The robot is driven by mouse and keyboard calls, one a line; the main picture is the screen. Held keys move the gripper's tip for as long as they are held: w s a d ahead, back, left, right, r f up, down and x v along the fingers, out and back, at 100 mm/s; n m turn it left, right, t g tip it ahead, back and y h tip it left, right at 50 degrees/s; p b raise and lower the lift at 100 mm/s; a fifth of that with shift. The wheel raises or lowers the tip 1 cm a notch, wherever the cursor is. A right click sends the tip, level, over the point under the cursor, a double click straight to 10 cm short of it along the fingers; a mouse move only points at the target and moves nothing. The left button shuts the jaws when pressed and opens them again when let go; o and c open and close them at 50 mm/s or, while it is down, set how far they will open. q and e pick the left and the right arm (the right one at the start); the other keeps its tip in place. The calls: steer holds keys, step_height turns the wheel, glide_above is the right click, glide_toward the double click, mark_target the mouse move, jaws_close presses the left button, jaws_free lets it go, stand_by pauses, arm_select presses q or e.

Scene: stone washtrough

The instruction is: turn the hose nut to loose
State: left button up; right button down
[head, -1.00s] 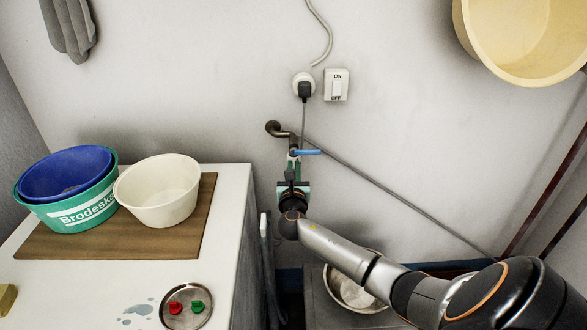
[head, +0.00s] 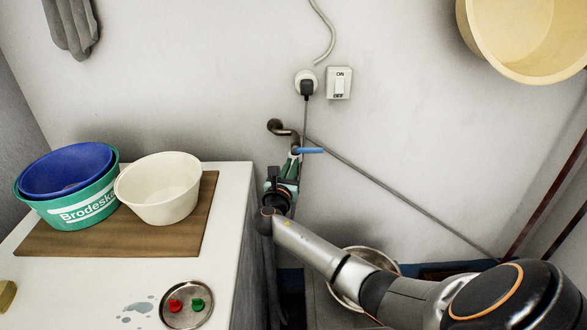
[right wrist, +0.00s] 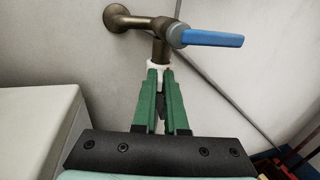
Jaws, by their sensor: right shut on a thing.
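The hose nut (right wrist: 158,68) is a pale ring under the spout of a brass tap with a blue lever (right wrist: 213,39), in the right wrist view. The tap (head: 277,127) sticks out from the wall in the head view, its blue lever pointing right. My right gripper (right wrist: 160,80) has its green fingers shut on the nut from below and in front, one on each side. In the head view the right gripper (head: 291,170) is just under the tap and hides most of the nut. My left gripper is not in view.
A white cabinet (head: 232,230) stands close to the left of my right gripper, with bowls on a wooden board (head: 120,243). A metal basin (head: 352,290) is below my right arm. A grey cable (head: 400,200) crosses the wall.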

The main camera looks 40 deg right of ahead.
arm_select(q)
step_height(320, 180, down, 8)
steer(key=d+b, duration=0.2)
steer(key=b, duration=1)
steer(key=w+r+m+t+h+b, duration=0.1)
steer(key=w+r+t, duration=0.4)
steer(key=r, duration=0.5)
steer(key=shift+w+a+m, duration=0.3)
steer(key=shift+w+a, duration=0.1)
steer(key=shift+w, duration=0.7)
arm_select(e)
steer(key=shift+w+a+m+g+h, duration=0.15)
steer(key=shift+w+m+g+h, duration=0.35)
steer(key=shift+m+g, duration=0.8)
steer(key=shift+w+a+m+g+h, duration=0.2)
steer(key=shift+w+m+g+h, duration=0.4)
steer(key=shift+g, duration=1.25)
steer(key=shift+w+a+m+g+h, duration=0.25)
steer(key=shift+m+g+h, duration=0.35)
steer(key=shift+m+g, duration=0.85)
steer(key=shift+d, duration=0.1)
steer(key=c, duration=1)
jaws_free()
